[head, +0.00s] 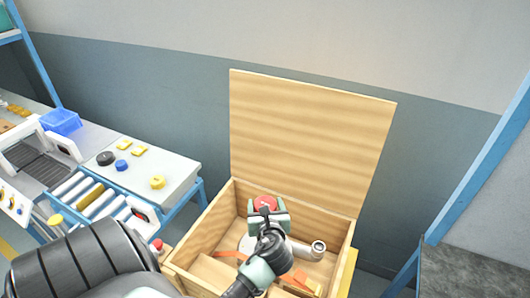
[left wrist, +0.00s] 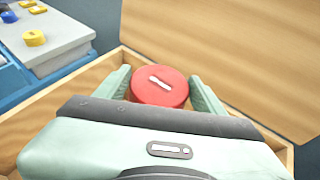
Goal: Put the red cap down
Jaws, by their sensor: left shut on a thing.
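The red cap (head: 265,203) is round with a pale mark on top. My left gripper (head: 267,214) is shut on it, over the open wooden box (head: 202,224). In the left wrist view the red cap (left wrist: 160,86) sits between the two pale green fingers of the left gripper (left wrist: 163,88). The gap between the cap and the box floor cannot be judged. My right gripper is not in view.
The box's wooden lid (head: 312,140) stands open at the back. A white pipe-like part (head: 305,250) and orange pieces lie in the box. A grey bench (head: 178,172) with yellow and blue pieces stands left. A blue frame (head: 460,190) stands right.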

